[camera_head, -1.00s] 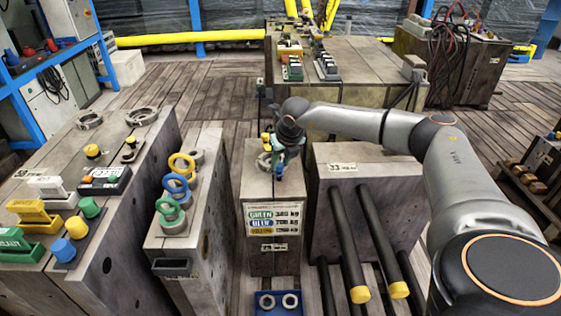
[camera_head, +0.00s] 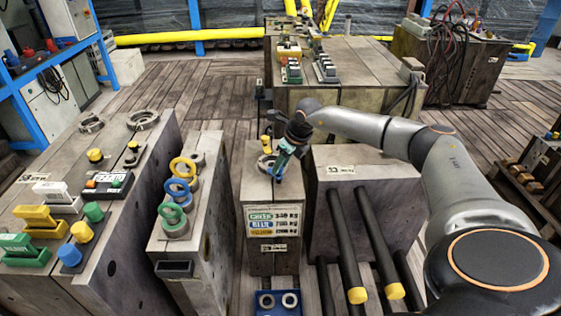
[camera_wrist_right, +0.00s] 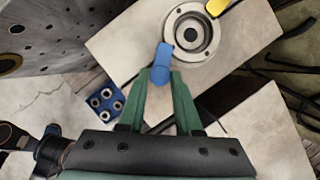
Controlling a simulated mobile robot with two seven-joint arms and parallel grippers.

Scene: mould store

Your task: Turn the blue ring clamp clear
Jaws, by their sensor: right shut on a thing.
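My right gripper (camera_head: 283,165) is over the top of the narrow middle mould block (camera_head: 256,188). In the right wrist view its green fingers (camera_wrist_right: 160,88) are shut on a blue clamp (camera_wrist_right: 162,56), a short rounded piece at the lower left edge of a grey metal ring (camera_wrist_right: 204,31). A yellow clamp (camera_wrist_right: 218,6) is at the ring's upper right. In the head view the gripper partly hides the ring (camera_head: 263,163). My left gripper is not in view.
Yellow, blue and green rings (camera_head: 171,213) stand on the block to the left. A larger block (camera_head: 335,205) with dark yellow-tipped bars is close on the right. A blue tray (camera_head: 257,311) with metal rings is in front, below the middle block.

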